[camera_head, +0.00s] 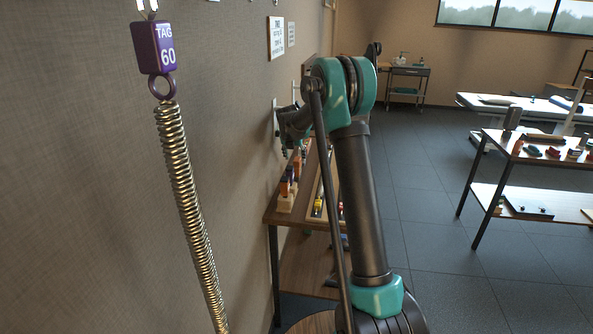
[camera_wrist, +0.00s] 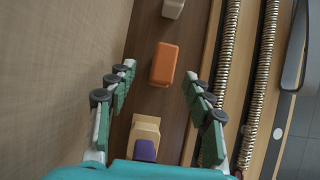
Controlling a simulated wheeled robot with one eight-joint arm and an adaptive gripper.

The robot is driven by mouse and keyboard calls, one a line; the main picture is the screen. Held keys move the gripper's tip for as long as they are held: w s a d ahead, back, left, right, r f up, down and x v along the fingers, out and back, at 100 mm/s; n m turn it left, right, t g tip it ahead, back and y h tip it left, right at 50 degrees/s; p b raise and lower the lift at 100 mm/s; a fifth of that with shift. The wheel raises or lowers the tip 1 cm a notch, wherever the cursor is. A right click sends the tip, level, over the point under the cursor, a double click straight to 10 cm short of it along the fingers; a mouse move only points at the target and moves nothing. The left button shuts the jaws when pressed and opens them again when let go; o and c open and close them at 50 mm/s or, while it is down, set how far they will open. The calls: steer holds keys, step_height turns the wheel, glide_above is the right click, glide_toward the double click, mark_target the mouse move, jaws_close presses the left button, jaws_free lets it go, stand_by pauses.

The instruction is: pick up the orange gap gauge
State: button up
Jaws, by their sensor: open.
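The orange gap gauge (camera_wrist: 164,65) appears as a small orange block on a brown wooden surface in the wrist view. My gripper (camera_wrist: 159,75) is open and empty, its fingertips to the left and right of the gauge in the picture, with a gap on each side. Whether the fingertips are level with the gauge or above it I cannot tell. In the head view, small orange pieces (camera_head: 297,165) show on the bench by the wall, partly behind my arm; which one is the gauge is unclear.
A tan block with a purple piece (camera_wrist: 145,149) stands nearer my palm, and a pale block (camera_wrist: 173,8) stands beyond the gauge. Two coil springs (camera_wrist: 228,65) (camera_wrist: 262,85) lie to the right. The wall is on the left. A spring tagged 60 (camera_head: 158,45) hangs in the head view.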

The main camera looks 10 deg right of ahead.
mark_target(297, 160)
steer(key=shift+s+d+x, duration=0.1)
steer(key=shift+s+x, duration=0.05)
steer(key=shift+x, duration=1.5)
steer(key=shift+s+d+x, duration=0.1)
steer(key=shift+s+x, duration=0.05)
steer(key=shift+x, duration=1.5)
steer(key=shift+f, duration=0.1)
steer(key=shift+c, duration=0.4)
jaws_close()
